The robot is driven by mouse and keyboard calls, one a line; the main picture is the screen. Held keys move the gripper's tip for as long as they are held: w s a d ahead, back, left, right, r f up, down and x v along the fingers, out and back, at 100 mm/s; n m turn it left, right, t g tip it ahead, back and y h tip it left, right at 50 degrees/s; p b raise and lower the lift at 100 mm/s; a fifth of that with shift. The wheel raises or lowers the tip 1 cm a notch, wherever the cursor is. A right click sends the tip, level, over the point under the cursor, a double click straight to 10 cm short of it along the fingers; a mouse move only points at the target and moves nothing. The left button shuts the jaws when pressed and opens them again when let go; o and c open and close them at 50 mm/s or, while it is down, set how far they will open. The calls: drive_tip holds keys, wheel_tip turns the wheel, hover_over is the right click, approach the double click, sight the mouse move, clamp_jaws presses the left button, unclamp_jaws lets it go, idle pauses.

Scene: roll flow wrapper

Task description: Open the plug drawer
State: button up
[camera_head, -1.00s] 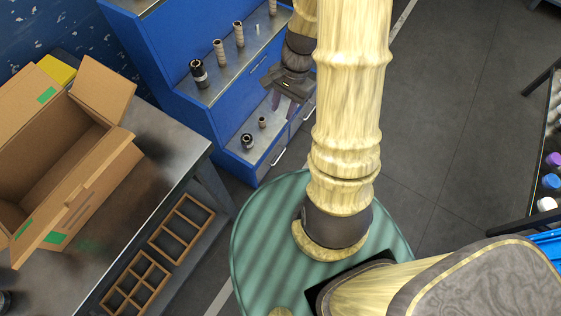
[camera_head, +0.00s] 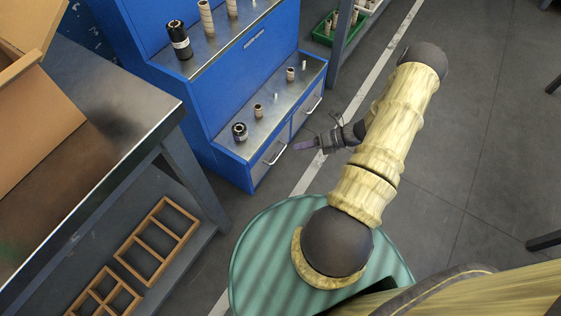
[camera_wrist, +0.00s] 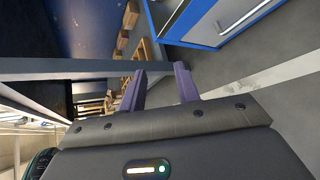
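The blue cabinet (camera_head: 238,88) stands at the upper middle of the head view. Its low front has two grey drawers, both shut: a left drawer (camera_head: 268,163) and a right drawer (camera_head: 307,112), each with a bar handle. I cannot read which is the plug drawer. My gripper (camera_head: 303,146) is in front of the cabinet, near the left drawer's handle (camera_head: 274,153) and apart from it. In the wrist view, my gripper (camera_wrist: 160,85) has its two purple fingers spread with nothing between them. A drawer handle (camera_wrist: 243,15) shows at the upper right there.
Dark and light cylinders stand on the cabinet's ledges, among them a black one (camera_head: 179,40). A metal table (camera_head: 120,100) with a cardboard box (camera_head: 35,115) and wooden frames (camera_head: 158,240) below is at left. Open floor (camera_head: 450,150) lies to the right.

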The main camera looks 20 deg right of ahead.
sight(280, 152)
drive_tip(key=d+f+m+t+h+b, duration=0.1)
drive_tip(key=d+f+m+t+b, duration=0.1)
drive_tip(key=f, duration=0.4)
drive_tip(key=d+f+m+t+h+b, duration=0.1)
drive_tip(key=d+f+m+t+b, duration=0.1)
drive_tip(key=f+m, duration=0.4)
drive_tip(key=d+f+m+t+b, duration=0.2)
drive_tip(key=f+m+t+b, duration=0.1)
drive_tip(key=f, duration=0.4)
drive_tip(key=shift+s+d+f+m+t+h+b, duration=0.35)
drive_tip(key=shift+m+b, duration=0.25)
drive_tip(key=shift+b, duration=0.6)
drive_tip(key=shift+w+a+f, duration=0.1)
drive_tip(key=shift+a, duration=0.05)
drive_tip(key=b+x, duration=0.7)
drive_tip(key=x, duration=0.9)
drive_tip(key=shift+w+a+f, duration=0.15)
drive_tip(key=shift+a, duration=0.05)
drive_tip(key=shift+w+a, duration=0.25)
drive_tip(key=shift+w, duration=0.1)
drive_tip(key=shift+c, duration=0.2)
clamp_jaws()
